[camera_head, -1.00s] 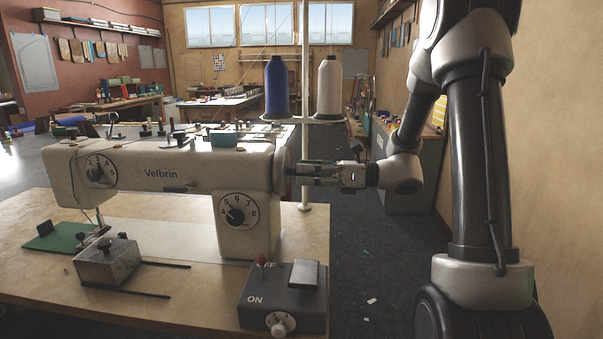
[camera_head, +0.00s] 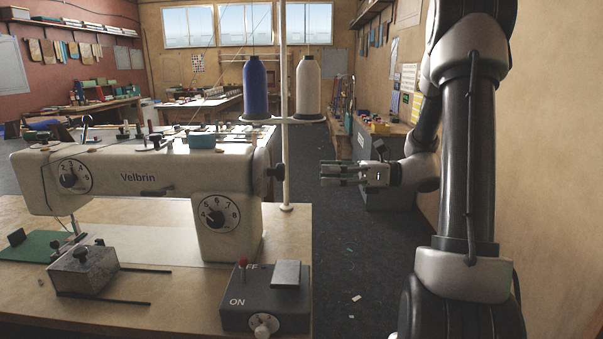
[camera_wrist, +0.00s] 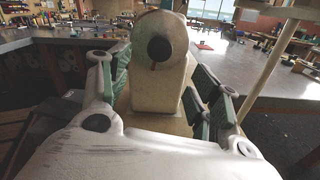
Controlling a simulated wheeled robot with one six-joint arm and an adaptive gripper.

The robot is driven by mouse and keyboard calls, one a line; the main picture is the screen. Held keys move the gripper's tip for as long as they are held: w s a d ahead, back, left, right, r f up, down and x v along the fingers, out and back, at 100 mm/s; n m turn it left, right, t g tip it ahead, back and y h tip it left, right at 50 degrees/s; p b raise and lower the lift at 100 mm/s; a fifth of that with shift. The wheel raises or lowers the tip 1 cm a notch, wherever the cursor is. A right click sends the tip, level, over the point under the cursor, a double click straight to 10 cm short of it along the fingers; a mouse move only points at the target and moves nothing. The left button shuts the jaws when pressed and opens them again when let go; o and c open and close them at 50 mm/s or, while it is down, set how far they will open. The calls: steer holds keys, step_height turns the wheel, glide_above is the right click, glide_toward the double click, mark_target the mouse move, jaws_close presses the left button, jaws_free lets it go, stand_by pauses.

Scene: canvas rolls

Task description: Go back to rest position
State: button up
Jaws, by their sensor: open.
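My gripper (camera_head: 322,174) is open and empty, held level in the air with its fingers pointing left. It is to the right of the handwheel (camera_head: 277,172) of the cream sewing machine (camera_head: 150,178), with a visible gap between them. In the wrist view, green-padded fingers (camera_wrist: 158,85) stand apart on both sides of the picture. Nothing is between the pads.
The machine stands on a wooden table (camera_head: 150,310) with a dark ON/OFF switch box (camera_head: 265,297). A thread stand holds a blue spool (camera_head: 255,88) and a white spool (camera_head: 307,85) near my gripper. A wall is at the right.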

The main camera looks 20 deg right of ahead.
steer(key=s+d+f+n+g+h, duration=0.2)
steer(key=s+f+n+g+h, duration=0.3)
steer(key=s, duration=0.3)
steer(key=s+d+f+n+g+h, duration=0.1)
steer(key=s+f+n+g+h, duration=0.1)
steer(key=s+f+n+h, duration=0.45)
steer(key=s+d+r+n+t+h, duration=0.1)
steer(key=s+r+n+t+h, duration=0.3)
steer(key=r+n, duration=0.9)
steer(key=s+h, duration=0.1)
steer(key=s, duration=0.2)
steer(key=shift+d+t, duration=0.15)
steer(key=shift+t, duration=0.15)
